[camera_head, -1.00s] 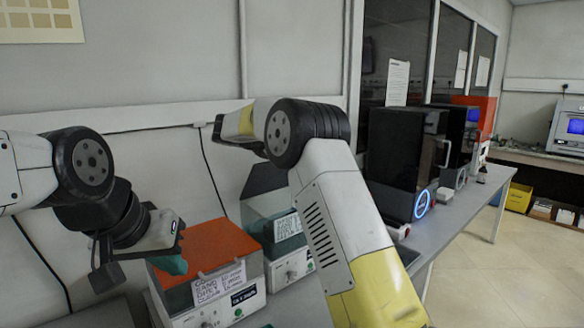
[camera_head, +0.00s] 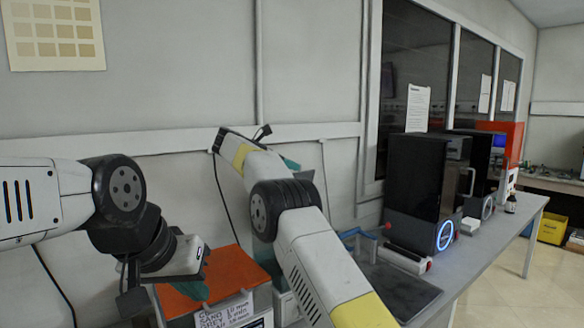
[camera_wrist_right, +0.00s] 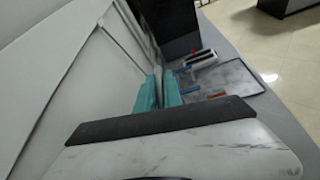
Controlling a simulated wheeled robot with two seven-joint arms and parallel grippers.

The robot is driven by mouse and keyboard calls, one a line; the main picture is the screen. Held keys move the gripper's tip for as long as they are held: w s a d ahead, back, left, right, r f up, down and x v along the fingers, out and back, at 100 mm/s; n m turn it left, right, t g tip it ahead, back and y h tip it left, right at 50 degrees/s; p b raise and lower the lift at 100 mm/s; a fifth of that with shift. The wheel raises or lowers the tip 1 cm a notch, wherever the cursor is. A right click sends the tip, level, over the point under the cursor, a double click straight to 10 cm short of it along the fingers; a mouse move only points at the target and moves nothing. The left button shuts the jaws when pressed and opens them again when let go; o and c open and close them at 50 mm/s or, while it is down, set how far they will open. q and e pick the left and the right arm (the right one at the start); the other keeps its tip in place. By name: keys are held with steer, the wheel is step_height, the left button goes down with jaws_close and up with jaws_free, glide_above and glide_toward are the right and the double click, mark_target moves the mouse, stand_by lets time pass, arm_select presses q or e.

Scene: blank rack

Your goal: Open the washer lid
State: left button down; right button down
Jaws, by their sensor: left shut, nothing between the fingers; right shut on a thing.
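An orange-topped box (camera_head: 228,270) with hand-lettered labels stands at the lower middle of the head view. Beside it, a grey-green box (camera_head: 267,257), which looks like the washer, is almost wholly hidden behind my right arm; its lid cannot be made out now. My left gripper (camera_head: 192,288) is shut and empty, its teal fingertips over the orange top. My right gripper (camera_head: 291,163) shows only as a bit of teal behind my arm. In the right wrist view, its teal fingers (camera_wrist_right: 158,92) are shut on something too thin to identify.
A black machine with a blue ring (camera_head: 425,185) stands on the bench to the right. The wall is close behind.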

steer(key=shift+f, duration=0.1)
stand_by(0.3)
steer(key=c, duration=1.5)
jaws_free()
steer(key=shift+w, duration=0.1)
steer(key=shift+a, duration=0.1)
steer(key=v, duration=0.7)
steer(key=shift+s+a+r, duration=0.2)
steer(key=shift+s, duration=0.05)
steer(key=shift+a, duration=0.1)
